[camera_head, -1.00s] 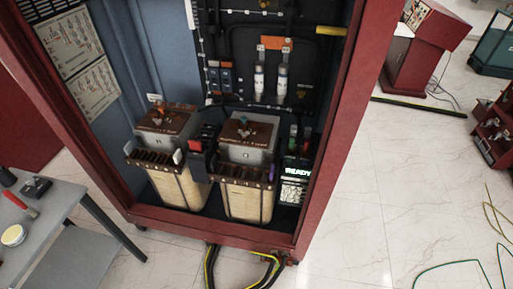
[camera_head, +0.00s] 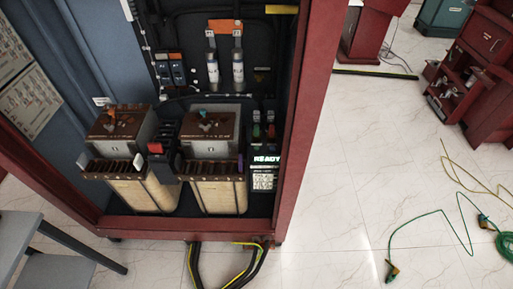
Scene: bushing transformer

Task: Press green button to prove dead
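A dark device with a lit "READY" display (camera_head: 266,160) stands inside the red cabinet, at its lower right beside the right transformer. Just above the display is a small green part (camera_head: 256,130), with a small red part (camera_head: 271,130) to its right. They are too small to tell whether the green one is the button. The right transformer (camera_head: 208,145) and left transformer (camera_head: 118,145) stand on the cabinet floor, with a dark block with a red top (camera_head: 156,148) between them. My gripper is not in view.
The cabinet's red right frame (camera_head: 303,120) and front sill (camera_head: 180,226) edge the opening. Black and yellow-green cables (camera_head: 235,262) come out below it. A grey table (camera_head: 18,235) is at lower left. A green cable (camera_head: 430,241) lies on the right floor. The middle-right floor is mostly clear.

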